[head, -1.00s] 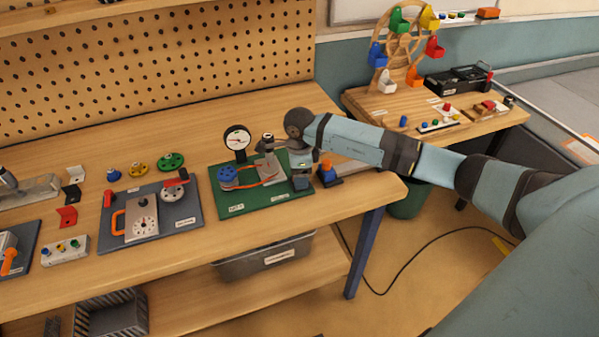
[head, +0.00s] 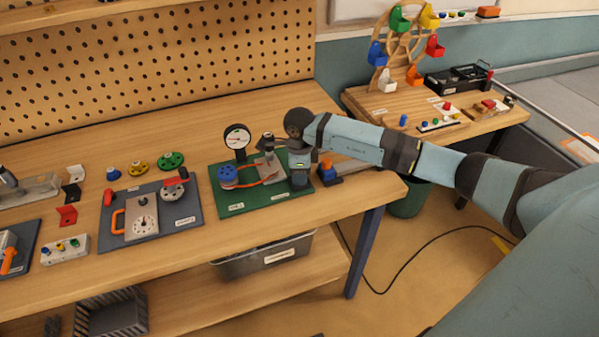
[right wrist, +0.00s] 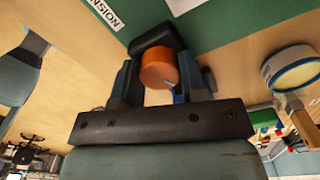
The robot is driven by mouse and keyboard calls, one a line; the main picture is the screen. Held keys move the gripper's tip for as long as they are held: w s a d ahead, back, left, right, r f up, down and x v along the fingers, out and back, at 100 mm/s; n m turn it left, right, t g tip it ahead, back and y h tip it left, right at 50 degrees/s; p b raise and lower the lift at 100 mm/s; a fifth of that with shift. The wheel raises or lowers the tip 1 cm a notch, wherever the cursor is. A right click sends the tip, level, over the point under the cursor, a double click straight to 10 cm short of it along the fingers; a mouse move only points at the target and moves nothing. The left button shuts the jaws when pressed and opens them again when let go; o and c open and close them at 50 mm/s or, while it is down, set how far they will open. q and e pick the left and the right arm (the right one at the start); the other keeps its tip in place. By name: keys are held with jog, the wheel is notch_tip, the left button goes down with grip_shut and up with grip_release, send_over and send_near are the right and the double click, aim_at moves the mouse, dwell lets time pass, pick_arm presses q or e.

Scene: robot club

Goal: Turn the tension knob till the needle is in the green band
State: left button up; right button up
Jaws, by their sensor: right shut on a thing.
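The green board (head: 236,207) lies near the right end of the bench, with a blue pulley (head: 228,176), an orange belt (head: 268,181) and a round white gauge (head: 237,138) at its back. The gauge's needle and bands are too small to read. My right gripper (head: 301,184) points down at the board's right side. In the right wrist view its fingers (right wrist: 164,84) are shut on the orange tension knob (right wrist: 157,67), one on each side. A TENSION label (right wrist: 104,12) shows nearby. The gripper hides the knob in the head view. My left gripper is not in view.
A grey board (head: 181,214) with a dial box lies to the left. A side table (head: 365,104) with a toy wheel stands behind my right arm.

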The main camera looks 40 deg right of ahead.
jog(key=shift+m, duration=1.2)
jog(key=m, duration=0.2)
jog(key=shift+m, duration=0.3)
jog(key=m, duration=0.4)
jog(key=shift+m, duration=2.2)
jog(key=o, duration=0.9)
